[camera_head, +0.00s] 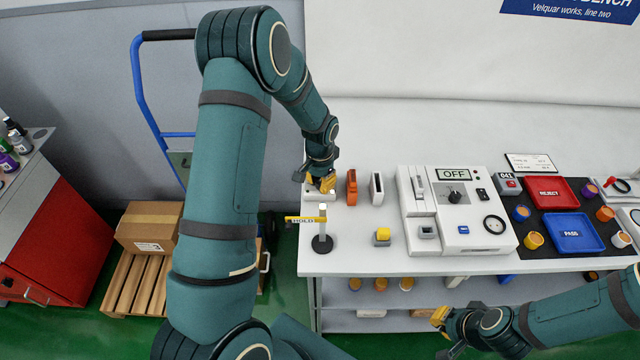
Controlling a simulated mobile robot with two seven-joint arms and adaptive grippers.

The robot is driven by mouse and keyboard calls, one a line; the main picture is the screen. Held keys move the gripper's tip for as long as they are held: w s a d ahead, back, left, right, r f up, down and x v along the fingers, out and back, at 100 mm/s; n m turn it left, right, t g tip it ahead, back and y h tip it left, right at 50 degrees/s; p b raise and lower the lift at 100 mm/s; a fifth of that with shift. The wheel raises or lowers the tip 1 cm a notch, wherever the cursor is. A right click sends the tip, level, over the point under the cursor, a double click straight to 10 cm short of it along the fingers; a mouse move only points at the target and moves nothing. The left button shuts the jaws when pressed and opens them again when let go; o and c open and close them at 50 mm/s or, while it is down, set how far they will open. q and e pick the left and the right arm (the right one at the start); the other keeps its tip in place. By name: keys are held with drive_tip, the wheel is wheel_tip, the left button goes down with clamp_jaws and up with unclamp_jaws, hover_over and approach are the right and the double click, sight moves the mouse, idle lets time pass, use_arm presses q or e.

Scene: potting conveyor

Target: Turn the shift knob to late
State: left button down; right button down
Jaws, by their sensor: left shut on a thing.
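My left gripper (325,184) reaches down onto a small white box (344,194) at the left end of the bench. It is shut on what appears to be the shift knob on top of that box. The fingers hide the knob, so its pointer and any early or late marks cannot be read. My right gripper (444,334) is low at the front, below the bench edge, with its fingers apart and nothing between them.
Beside the box stand an orange holder (352,187), a white holder (377,189) and a HOLD post (322,239). A console (466,233) with an OFF display and black knob is further right, then red (549,190) and blue (574,233) trays.

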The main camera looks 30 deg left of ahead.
sight(320, 182)
use_arm(q)
drive_tip(key=shift+n, duration=0.5)
idle(0.3)
drive_tip(key=c, duration=0.8)
unclamp_jaws()
drive_tip(key=shift+o, duration=0.2)
wheel_tip(320, 182, up, 12)
drive_tip(key=shift+s, duration=0.1)
